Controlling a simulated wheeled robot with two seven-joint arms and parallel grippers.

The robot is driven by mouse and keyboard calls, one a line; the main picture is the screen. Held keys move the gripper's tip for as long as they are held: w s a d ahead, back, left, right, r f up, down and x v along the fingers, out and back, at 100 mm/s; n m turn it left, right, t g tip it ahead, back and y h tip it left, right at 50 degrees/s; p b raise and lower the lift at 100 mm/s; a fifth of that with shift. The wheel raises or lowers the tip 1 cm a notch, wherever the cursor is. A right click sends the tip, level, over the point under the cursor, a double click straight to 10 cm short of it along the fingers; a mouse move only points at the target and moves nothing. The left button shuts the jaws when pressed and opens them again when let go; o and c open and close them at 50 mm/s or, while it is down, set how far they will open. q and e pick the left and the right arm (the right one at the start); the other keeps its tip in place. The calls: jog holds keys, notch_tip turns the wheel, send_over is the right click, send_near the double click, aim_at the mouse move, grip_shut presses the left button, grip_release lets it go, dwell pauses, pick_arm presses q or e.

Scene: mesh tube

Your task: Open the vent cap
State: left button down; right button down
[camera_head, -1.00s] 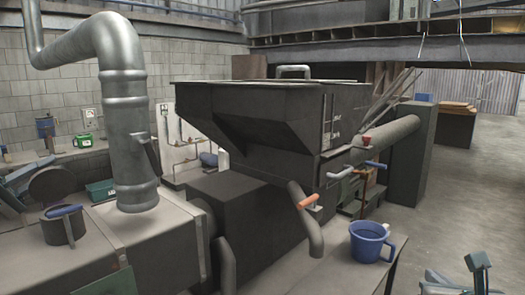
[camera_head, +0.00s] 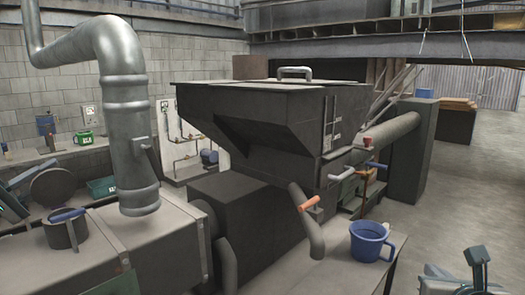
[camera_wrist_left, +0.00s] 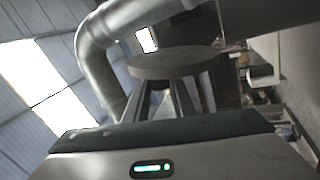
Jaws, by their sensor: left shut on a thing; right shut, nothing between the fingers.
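A dark round disc (camera_head: 51,187), which looks like the vent cap, is held at the left of the head view, tilted and clear of the duct. My left gripper (camera_head: 12,202) is shut on it. In the left wrist view the cap (camera_wrist_left: 176,63) sits across the fingertips of the left gripper (camera_wrist_left: 172,98), and what lies behind it is hidden. A short dark round stub with a blue handle (camera_head: 66,215) stands on the grey duct (camera_head: 62,262), below the cap and apart from it. My right gripper (camera_head: 478,262) is shut and empty at the lower right.
A large bent metal pipe (camera_head: 130,125) rises from the duct close to the left gripper, with a small lever (camera_head: 141,144) on its side. A big dark hopper (camera_head: 275,115) fills the middle. A blue mug (camera_head: 369,241) stands on a table at the right. Floor beyond is open.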

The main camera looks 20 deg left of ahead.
pick_arm(q)
jog(key=shift+w+a+f+n+t+y+p, duration=0.35)
jog(key=shift+a+n+y+p, duration=0.5)
jog(key=shift+n, duration=0.7)
jog(key=shift+w+a+f+n+t+y+p, duration=0.35)
jog(key=shift+n+y+p, duration=0.35)
jog(key=shift+n+p, duration=0.6)
jog(key=shift+w+a+f+n+t+y+p, duration=0.2)
jog(key=shift+a+f+n+t+y+p, duration=0.35)
jog(key=shift+n, duration=1.2)
jog(key=shift+r, duration=0.15)
jog(key=c, duration=1.8)
grip_release()
jog(key=shift+g, duration=0.25)
jog(key=shift+o, duration=0.2)
jog(key=shift+w, duration=0.1)
jog(key=shift+f, duration=0.2)
